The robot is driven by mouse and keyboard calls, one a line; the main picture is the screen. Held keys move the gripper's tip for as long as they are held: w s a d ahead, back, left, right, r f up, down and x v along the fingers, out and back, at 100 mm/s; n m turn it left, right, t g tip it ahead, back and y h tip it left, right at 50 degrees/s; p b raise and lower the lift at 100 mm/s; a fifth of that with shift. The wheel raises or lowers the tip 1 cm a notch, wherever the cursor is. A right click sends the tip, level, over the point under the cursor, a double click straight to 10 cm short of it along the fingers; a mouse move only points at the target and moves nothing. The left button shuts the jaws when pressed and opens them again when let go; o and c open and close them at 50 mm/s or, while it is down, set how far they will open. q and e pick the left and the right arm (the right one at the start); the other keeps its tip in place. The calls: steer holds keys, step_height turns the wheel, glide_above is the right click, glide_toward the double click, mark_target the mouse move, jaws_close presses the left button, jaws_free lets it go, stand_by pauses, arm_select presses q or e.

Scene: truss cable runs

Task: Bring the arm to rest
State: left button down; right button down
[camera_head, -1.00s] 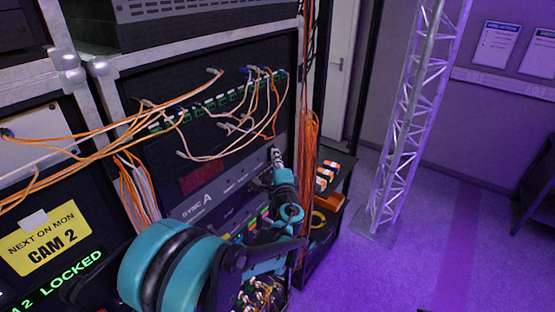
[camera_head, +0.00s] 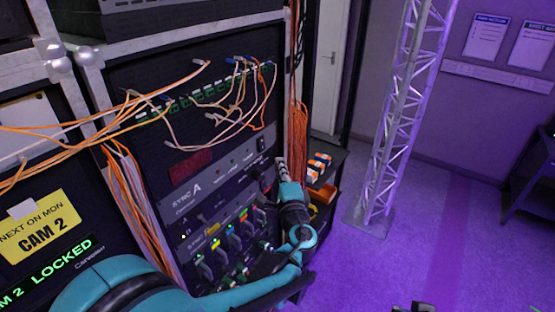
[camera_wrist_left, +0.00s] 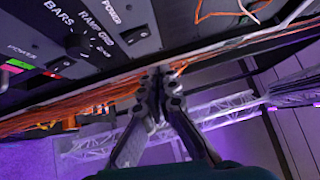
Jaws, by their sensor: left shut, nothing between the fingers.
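My left arm comes in from the lower left in teal and black. My left gripper (camera_head: 282,166) is shut and empty, in front of the right edge of the SYNC A rack panel (camera_head: 215,178). In the left wrist view its two dark fingers (camera_wrist_left: 162,76) meet at the tips with nothing between them. They point toward the orange cables at the rack's edge. A small grey and black part at the bottom edge of the head view looks like the tip of my right gripper (camera_head: 414,306); too little shows to tell its state.
The patch panel (camera_head: 190,102) with looping orange and pale cables is above. An orange cable bundle (camera_head: 298,135) hangs down the rack's right side. A cart with orange-and-white items (camera_head: 318,165) stands behind my gripper. A truss tower (camera_head: 395,130) stands right, with open floor (camera_head: 380,270) around it.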

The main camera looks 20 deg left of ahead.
arm_select(q)
steer(key=s+a+f+n+g+b, duration=0.35)
steer(key=s+f+b, duration=0.2)
steer(key=f, duration=0.25)
steer(key=s+a+f+n+g+b, duration=0.35)
steer(key=s+a+f, duration=0.2)
steer(key=f, duration=0.25)
steer(key=s+d+f+n+g+h+b, duration=0.1)
steer(key=s+d+f+n+h+b, duration=0.2)
steer(key=s+f, duration=0.4)
steer(key=s+d+f+n+g+h+b, duration=0.2)
steer(key=s+d+f+n+h+b, duration=0.2)
steer(key=s+f+b, duration=0.3)
step_height(320, 180, down, 4)
steer(key=shift+s+d+r+h, duration=0.15)
steer(key=shift+s+d+h, duration=0.35)
steer(key=shift+s, duration=0.3)
